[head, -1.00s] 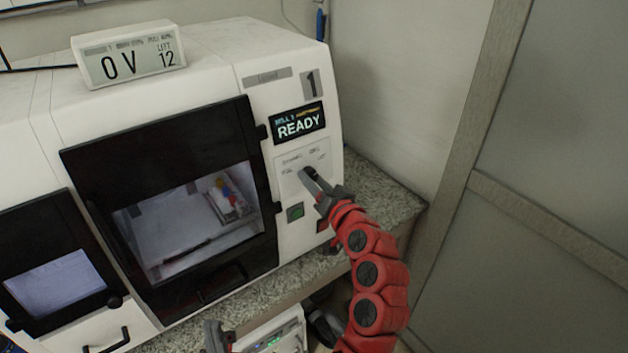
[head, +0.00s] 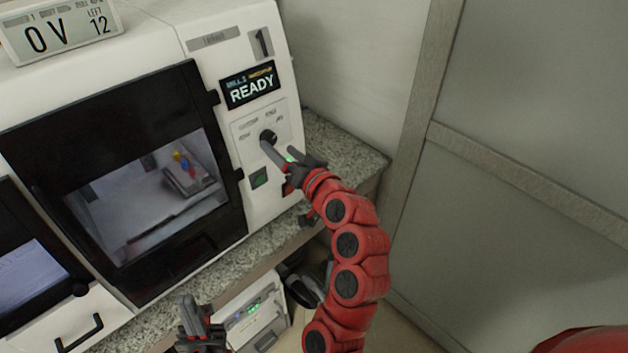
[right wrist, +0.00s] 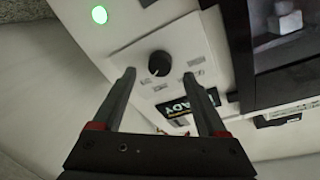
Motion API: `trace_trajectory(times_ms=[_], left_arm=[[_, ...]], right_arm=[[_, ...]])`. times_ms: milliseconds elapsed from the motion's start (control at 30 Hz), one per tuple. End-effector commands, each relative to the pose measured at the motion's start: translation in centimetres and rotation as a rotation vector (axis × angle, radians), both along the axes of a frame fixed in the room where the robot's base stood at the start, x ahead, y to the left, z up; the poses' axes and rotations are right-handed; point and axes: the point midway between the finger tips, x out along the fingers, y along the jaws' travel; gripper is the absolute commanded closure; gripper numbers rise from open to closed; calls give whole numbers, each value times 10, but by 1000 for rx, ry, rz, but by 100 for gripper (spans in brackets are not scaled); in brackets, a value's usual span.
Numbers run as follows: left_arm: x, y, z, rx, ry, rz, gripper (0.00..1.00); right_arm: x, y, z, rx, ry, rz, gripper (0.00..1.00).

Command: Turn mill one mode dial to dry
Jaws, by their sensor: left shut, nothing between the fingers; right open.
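The mode dial of mill one, a round black knob (head: 267,136), sits on a pale panel with small labels under the READY display. It also shows in the right wrist view (right wrist: 159,63), with a small pale mark on its lower part; I cannot read which label it faces. My right gripper (head: 277,152) is open in front of the panel. In the right wrist view its two fingertips (right wrist: 168,80) stand apart, with the dial seen between and beyond them, and gaps on both sides. My left gripper (head: 188,308) is shut and empty, low at the bottom of the head view.
A dark-framed window door (head: 75,115) is to the left. The granite counter (head: 340,150) ends near a wall and a grey panel door (head: 530,100) on the right.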

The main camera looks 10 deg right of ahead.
Motion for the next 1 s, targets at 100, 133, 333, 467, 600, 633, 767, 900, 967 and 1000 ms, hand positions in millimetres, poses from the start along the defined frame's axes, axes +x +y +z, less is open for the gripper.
trace_trajectory(times_ms=[100,133,333,467,600,633,767,900,967,1000], left_arm=[[0,0,-8,0,0,0,100],[0,0,11,0,1,0,100],[0,0,56,0,0,0,100],[0,0,80,0,0,0,100],[0,0,105,0,0,0,100],[0,0,110,0,0,0,100],[0,0,127,0,0,0,100],[0,0,138,0,0,0,100],[0,0,140,0,0,0,100],[0,0,141,0,0,0,100]], right_arm=[[-21,-11,0,1,-4,-2,25],[-23,-14,9,-4,3,-4,25],[-43,-23,12,-8,8,-1,25],[-59,-33,13,-6,5,-3,25],[-79,-43,14,-6,6,-3,25],[-83,-45,14,-6,7,-4,25],[-100,-53,14,-3,8,-2,25],[-113,-60,13,-4,4,-1,25],[-117,-61,12,-3,4,0,25],[-119,-62,11,-2,4,0,25]])
